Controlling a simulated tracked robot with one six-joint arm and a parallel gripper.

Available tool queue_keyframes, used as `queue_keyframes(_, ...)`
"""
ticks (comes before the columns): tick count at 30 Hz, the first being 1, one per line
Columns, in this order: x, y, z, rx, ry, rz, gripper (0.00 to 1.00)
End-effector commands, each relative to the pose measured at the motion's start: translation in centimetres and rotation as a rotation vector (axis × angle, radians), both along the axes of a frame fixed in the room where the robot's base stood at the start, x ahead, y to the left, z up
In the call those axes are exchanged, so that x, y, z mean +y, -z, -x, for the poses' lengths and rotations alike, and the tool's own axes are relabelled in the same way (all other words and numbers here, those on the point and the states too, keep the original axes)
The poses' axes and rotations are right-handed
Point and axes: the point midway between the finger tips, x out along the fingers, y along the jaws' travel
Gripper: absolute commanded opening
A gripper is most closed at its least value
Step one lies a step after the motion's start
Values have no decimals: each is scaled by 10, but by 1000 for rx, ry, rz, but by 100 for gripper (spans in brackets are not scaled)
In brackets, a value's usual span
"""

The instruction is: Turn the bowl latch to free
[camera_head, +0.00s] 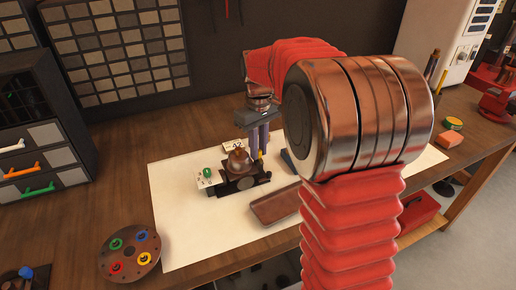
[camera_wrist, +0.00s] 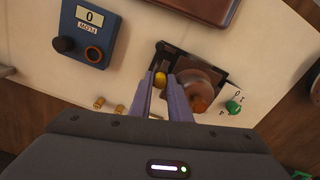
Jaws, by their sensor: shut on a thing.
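A copper-brown bowl (camera_head: 238,160) sits on a dark base (camera_head: 245,183) on the white mat. It also shows in the wrist view (camera_wrist: 200,88), right of my fingers. A yellow knob (camera_wrist: 161,79) at the base's edge, beside the bowl, looks like the bowl latch. My gripper (camera_wrist: 163,82) points down at it, one finger on each side, shut on it. In the head view my gripper (camera_head: 259,152) stands just right of the bowl; its fingertips are partly hidden. The latch's markings, if any, cannot be seen.
A green knob (camera_wrist: 233,107) with markings is right of the bowl in the wrist view. A blue flow box (camera_wrist: 87,36) stands left. A brown tray (camera_head: 276,205) lies near the base. A disc with coloured rings (camera_head: 129,252) sits at front left. Bare mat (camera_head: 190,235) lies between.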

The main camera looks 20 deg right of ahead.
Motion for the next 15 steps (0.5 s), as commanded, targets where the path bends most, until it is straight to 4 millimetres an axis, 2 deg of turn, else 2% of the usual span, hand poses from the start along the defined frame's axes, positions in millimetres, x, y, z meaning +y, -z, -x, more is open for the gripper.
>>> queue_keyframes(1,0,-1,-1,-4,0,0,0)
queue_keyframes(2,0,-1,-1,-4,0,1,18)
queue_keyframes(3,0,-1,-1,-4,0,0,21)
queue_keyframes(9,0,-1,0,-2,1,0,35)
queue_keyframes(15,0,0,0,-1,1,0,35)
